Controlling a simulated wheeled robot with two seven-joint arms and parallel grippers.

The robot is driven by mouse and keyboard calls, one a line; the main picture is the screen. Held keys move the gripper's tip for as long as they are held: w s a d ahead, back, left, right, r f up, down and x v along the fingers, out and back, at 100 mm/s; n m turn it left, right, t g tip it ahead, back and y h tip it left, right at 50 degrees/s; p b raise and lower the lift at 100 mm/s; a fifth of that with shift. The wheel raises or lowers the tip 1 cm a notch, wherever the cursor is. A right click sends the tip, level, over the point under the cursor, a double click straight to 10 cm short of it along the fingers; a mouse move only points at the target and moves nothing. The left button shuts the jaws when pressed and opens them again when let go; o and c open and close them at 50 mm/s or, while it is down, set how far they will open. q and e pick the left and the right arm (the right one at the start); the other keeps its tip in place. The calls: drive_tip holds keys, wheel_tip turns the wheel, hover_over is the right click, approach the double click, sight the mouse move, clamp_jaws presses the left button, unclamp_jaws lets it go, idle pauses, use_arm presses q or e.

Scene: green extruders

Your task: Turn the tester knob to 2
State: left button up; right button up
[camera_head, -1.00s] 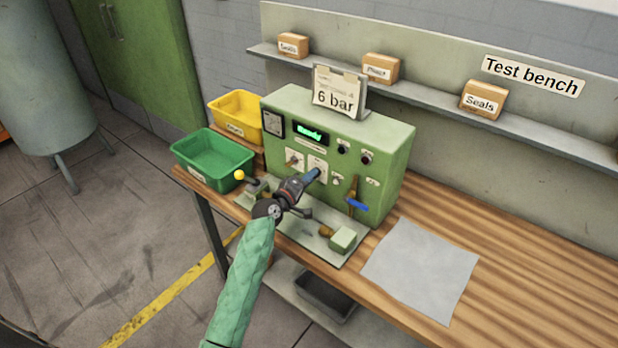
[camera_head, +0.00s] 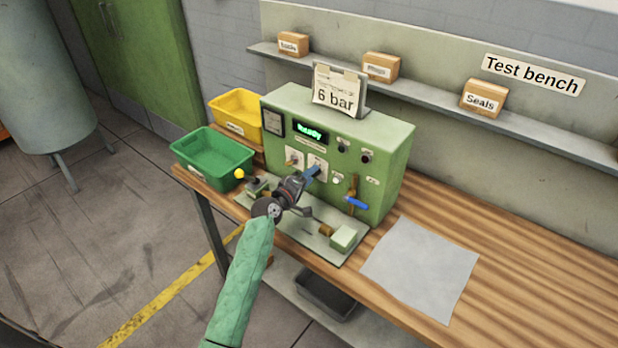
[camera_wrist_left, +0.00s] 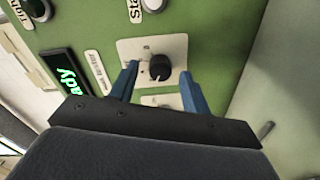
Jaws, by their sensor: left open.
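The green tester (camera_head: 385,150) stands on the bench with a lit "Ready" display (camera_head: 310,132). A black knob (camera_wrist_left: 159,68) on a white plate shows in the left wrist view. My left gripper (camera_wrist_left: 158,80) is open, with one blue finger on each side of the knob's plate. The knob lies between and slightly beyond the fingertips, and I cannot tell whether they touch it. In the head view the left gripper (camera_head: 313,172) is in front of the tester's white plates and hides part of one. The knob's setting is too small to read. My right gripper is not in view.
A sign (camera_head: 336,90) reading "6 bar" stands on top of the tester. A blue-handled lever (camera_head: 356,204) is on its front right. A green bin (camera_head: 212,158) and a yellow bin (camera_head: 236,112) stand at the left. A grey sheet (camera_head: 420,268) lies on the bench.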

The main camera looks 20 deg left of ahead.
use_arm(q)
drive_tip(key=b+v, duration=0.3)
drive_tip(key=v, duration=0.4)
drive_tip(key=shift+s, duration=0.25)
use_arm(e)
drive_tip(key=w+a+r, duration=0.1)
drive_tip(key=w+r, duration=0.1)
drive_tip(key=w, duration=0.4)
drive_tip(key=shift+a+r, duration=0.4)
